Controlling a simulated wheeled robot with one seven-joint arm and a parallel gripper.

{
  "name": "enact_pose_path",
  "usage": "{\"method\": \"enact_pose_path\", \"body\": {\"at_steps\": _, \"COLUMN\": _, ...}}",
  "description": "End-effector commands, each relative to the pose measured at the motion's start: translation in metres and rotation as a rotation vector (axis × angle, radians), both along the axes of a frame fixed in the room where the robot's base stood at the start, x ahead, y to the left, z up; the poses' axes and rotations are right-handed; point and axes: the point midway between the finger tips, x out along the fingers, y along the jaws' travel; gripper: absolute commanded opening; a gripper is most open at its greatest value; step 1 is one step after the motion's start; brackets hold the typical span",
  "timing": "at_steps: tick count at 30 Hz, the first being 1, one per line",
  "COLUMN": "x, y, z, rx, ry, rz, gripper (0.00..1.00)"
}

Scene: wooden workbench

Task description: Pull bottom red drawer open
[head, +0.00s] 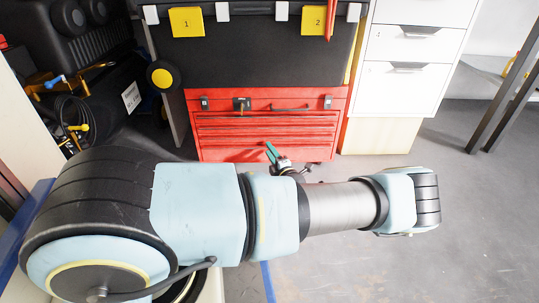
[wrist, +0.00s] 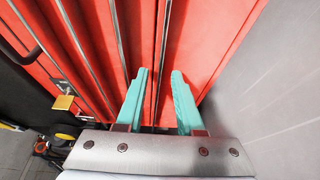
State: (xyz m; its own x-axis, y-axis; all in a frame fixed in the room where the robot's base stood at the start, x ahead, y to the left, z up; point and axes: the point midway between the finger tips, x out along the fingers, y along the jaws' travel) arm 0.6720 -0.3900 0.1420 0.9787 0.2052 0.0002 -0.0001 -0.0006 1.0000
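The red tool chest (head: 265,115) stands on the floor with several shallow drawers, each with a long metal strip along its front. The bottom red drawer (head: 240,154) looks shut in the head view, and my arm partly covers its lower front. In the wrist view the chest is turned sideways, with its lower end to the right, and the bottom drawer's front (wrist: 205,45) lies there. My gripper (wrist: 160,85) is open, its teal fingers apart on either side of the lowest visible strip. I cannot tell whether they touch it. The gripper also shows in the head view (head: 271,152).
A black case (head: 260,50) with yellow number tags sits above the chest. A white drawer cabinet (head: 405,85) stands to the right. Black cases and cables (head: 75,120) crowd the left. Grey floor (head: 450,200) is open at the right and in front.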

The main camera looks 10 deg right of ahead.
Motion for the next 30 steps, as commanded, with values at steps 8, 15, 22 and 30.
{"method": "enact_pose_path", "body": {"at_steps": 8, "x": 0.0075, "y": 0.0013, "z": 0.0006, "rx": 0.000, "ry": 0.001, "rz": 0.000, "gripper": 0.36}}
{"method": "enact_pose_path", "body": {"at_steps": 15, "x": 0.0072, "y": 0.0014, "z": 0.0005, "rx": -0.001, "ry": 0.000, "rz": 0.000, "gripper": 0.23}}
{"method": "enact_pose_path", "body": {"at_steps": 22, "x": 0.0069, "y": 0.0015, "z": 0.0004, "rx": -0.001, "ry": 0.000, "rz": 0.000, "gripper": 0.00}}
{"method": "enact_pose_path", "body": {"at_steps": 30, "x": 0.0069, "y": 0.0015, "z": 0.0003, "rx": 0.000, "ry": 0.001, "rz": 0.000, "gripper": 0.00}}
